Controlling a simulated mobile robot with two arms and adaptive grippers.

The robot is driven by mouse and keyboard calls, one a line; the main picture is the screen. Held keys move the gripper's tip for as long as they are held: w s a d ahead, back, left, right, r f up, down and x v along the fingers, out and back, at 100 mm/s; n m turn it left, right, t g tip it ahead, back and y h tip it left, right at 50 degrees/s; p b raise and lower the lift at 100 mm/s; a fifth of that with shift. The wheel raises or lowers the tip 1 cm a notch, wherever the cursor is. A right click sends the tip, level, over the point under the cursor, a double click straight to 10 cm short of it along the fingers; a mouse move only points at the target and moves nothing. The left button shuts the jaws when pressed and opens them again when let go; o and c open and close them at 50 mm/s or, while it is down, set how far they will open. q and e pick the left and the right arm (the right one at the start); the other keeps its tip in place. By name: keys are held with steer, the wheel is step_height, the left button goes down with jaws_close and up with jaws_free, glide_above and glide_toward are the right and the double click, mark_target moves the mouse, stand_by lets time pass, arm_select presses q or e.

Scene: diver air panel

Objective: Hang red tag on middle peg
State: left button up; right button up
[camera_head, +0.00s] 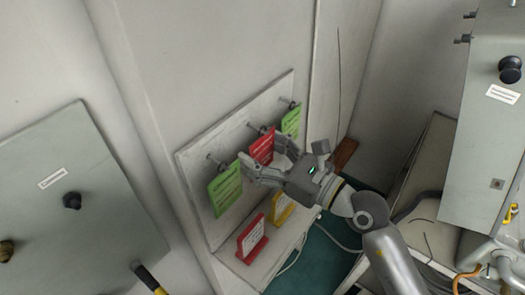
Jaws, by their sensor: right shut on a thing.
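A white board (198,165) bears three pegs in a row. The red tag (261,147) is upright at the middle peg (253,127), with its top close to the peg. I cannot tell whether its hole is around the peg. My right gripper (262,165) is shut on the red tag, and its fingers hide the tag's lower part. A green tag (225,190) hangs at the left peg (214,160), and another green tag (291,121) hangs at the right peg (288,102). My left gripper is out of view.
A red sign (252,238) and a yellow sign (281,209) stand on the ledge below the board. A grey panel with a black knob (72,201) is at the left. A grey cabinet (480,150) with hoses below it is at the right.

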steer(key=shift+f, duration=0.15)
steer(key=o, duration=0.9)
steer(key=shift+d, duration=0.1)
steer(key=shift+s+d+f, duration=0.1)
steer(key=shift+s+d, duration=0.1)
steer(key=shift+d, duration=0.05)
steer(key=v, duration=1.1)
steer(key=shift+s+d, duration=0.1)
steer(key=shift+s, duration=0.05)
